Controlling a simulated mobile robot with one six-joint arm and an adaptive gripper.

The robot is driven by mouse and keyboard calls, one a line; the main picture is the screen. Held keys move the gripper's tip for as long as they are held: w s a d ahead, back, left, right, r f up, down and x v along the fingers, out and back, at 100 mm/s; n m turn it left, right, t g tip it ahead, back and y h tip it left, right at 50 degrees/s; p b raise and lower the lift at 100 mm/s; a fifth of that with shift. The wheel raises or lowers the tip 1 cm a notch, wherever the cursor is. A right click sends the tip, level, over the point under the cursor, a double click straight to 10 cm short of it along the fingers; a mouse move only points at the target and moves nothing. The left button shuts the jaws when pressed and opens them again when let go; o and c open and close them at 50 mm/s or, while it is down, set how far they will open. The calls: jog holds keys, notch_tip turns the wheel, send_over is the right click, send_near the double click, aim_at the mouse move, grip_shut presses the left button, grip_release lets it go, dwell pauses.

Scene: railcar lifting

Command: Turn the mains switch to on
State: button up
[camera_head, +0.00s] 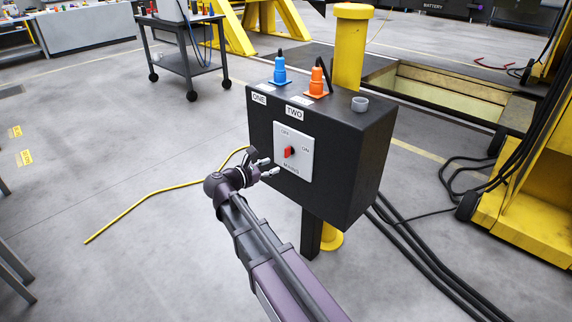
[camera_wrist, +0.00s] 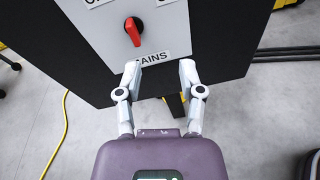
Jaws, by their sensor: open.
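The mains switch is a red knob (camera_head: 289,151) on a white plate (camera_head: 306,172) on the front of a black box (camera_head: 345,165). The plate reads OFF at the top, ON at the right and MAINS at the bottom. The knob stands nearly upright, in line with OFF. In the wrist view the red knob (camera_wrist: 133,31) shows near the top, above the fingertips. My gripper (camera_head: 267,166) is just left of the plate in the head view. In the wrist view my gripper (camera_wrist: 160,66) is open and empty, its fingers apart below the knob and not touching it.
A blue plug (camera_head: 280,70) and an orange plug (camera_head: 316,82) stand on top of the box, with a grey round socket (camera_head: 360,104) beside them. A yellow post (camera_head: 350,50) rises behind. A yellow cable (camera_head: 150,193) and black cables (camera_head: 420,255) lie on the floor.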

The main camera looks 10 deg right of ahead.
aim_at(285, 151)
jog(key=a+n+b, duration=0.1)
jog(key=w+a+n+t+b, duration=0.1)
jog(key=a+f+n+t+b, duration=0.1)
jog(key=shift+w+a+f+h, duration=0.1)
jog(key=shift+w+a+h, duration=0.15)
jog(key=shift+a+h, duration=0.15)
jog(key=shift+w+d, duration=0.1)
jog(key=shift+d, duration=0.1)
jog(key=shift+x, duration=6.8)
jog(key=shift+c, duration=0.2)
